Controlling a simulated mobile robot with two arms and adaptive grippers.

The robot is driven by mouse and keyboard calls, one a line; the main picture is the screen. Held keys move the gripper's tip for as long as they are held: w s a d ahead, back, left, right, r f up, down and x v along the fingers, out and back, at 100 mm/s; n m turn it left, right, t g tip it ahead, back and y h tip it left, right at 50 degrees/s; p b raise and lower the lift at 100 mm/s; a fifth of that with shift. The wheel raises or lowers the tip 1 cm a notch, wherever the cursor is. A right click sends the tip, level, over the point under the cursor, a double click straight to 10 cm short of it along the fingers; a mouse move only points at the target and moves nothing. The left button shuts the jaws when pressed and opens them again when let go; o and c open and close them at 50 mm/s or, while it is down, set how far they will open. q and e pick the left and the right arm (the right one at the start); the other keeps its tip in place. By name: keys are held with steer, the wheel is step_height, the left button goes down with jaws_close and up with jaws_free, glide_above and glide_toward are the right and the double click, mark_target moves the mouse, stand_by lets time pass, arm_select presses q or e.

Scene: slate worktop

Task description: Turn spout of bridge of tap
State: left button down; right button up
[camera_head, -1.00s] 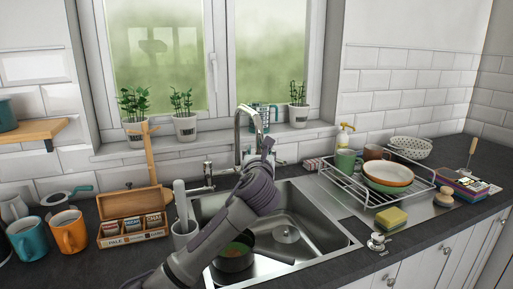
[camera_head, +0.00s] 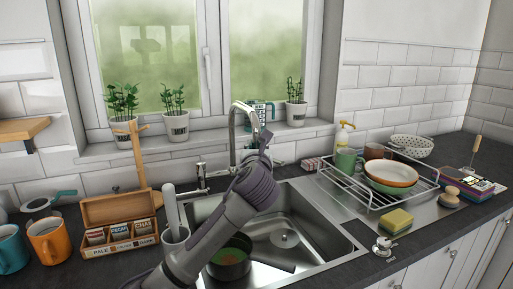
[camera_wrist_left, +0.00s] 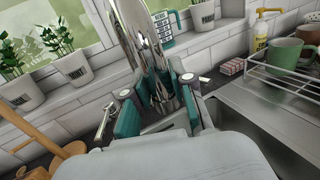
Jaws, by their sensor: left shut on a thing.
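The chrome bridge tap stands at the back of the sink, with its tall arched spout (camera_head: 233,122) rising in front of the window sill. In the left wrist view the spout (camera_wrist_left: 146,35) comes down between the teal-padded fingers of my left gripper (camera_wrist_left: 158,98). The gripper is shut on the spout. In the head view my left gripper (camera_head: 263,139) is at the spout's outlet side, partly hidden by my own wrist. A tap handle (camera_wrist_left: 106,120) shows left of the fingers. My wrist hides the tap's lower part. My right gripper is out of view.
The sink (camera_head: 325,235) lies below, with a dark pan (camera_head: 231,262) in it. A dish rack (camera_head: 345,186) stands right, a tea box (camera_head: 118,211) left. Potted plants (camera_head: 178,126) line the sill. A white upright item (camera_head: 171,207) stands close beside my arm.

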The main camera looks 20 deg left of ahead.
arm_select(q)
steer(key=shift+a, duration=0.1)
steer(key=s+a+m+h+p, duration=0.2)
steer(key=s+a+h+p, duration=0.1)
steer(key=a+p, duration=0.3)
steer(key=shift+s+a+t+h+p, duration=0.2)
steer(key=shift+t+h+p, duration=0.15)
steer(key=shift+p, duration=0.85)
steer(key=c, duration=1)
jaws_free()
steer(key=shift+a, duration=0.1)
steer(key=shift+o, duration=0.2)
steer(key=s, duration=1.2)
steer(key=shift+d, duration=0.25)
